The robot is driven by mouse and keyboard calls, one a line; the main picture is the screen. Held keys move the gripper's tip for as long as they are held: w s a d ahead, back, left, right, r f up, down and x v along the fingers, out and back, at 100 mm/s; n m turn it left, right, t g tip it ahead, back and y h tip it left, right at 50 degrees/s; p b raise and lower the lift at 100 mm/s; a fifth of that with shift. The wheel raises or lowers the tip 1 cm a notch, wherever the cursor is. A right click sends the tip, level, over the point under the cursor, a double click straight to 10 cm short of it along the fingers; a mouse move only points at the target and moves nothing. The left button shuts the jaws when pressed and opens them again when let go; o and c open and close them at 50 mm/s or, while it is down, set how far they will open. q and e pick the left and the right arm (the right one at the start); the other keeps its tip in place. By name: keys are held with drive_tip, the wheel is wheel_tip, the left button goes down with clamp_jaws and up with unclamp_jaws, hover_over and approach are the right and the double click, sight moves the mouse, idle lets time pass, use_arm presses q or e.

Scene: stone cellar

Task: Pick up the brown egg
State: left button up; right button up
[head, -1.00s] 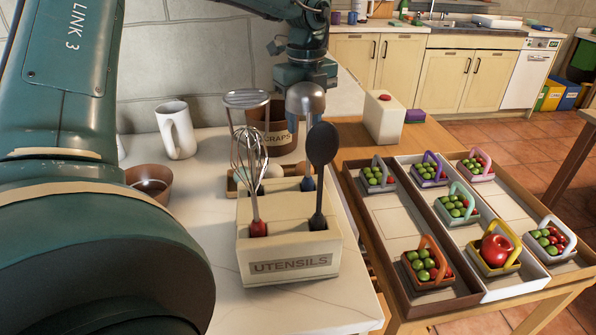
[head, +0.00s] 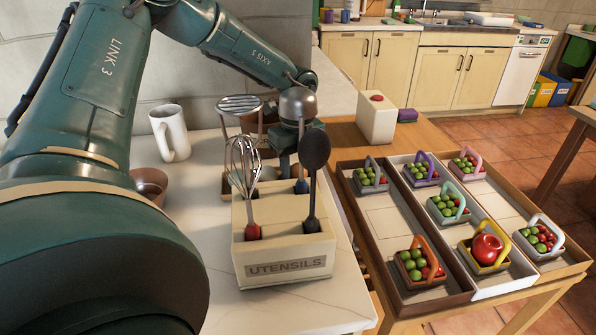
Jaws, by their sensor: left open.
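I cannot make out the brown egg. A small pale rounded shape (head: 268,173) shows behind the whisk, in or by a low wooden tray (head: 227,186) mostly hidden by the utensil box; I cannot tell if it is an egg. My left gripper (head: 287,165) points down behind the utensil box, over the tray's area. It is open; its fingertips are largely hidden by the utensils. My right gripper is not in view.
A brown scraps pot (head: 271,118) is behind. A white mug (head: 170,132) and brown bowl (head: 150,184) stand left. Fruit basket trays (head: 397,285) lie right.

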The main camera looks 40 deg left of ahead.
use_arm(q)
drive_tip(key=shift+c, duration=0.4)
drive_tip(key=shift+c, duration=1.3)
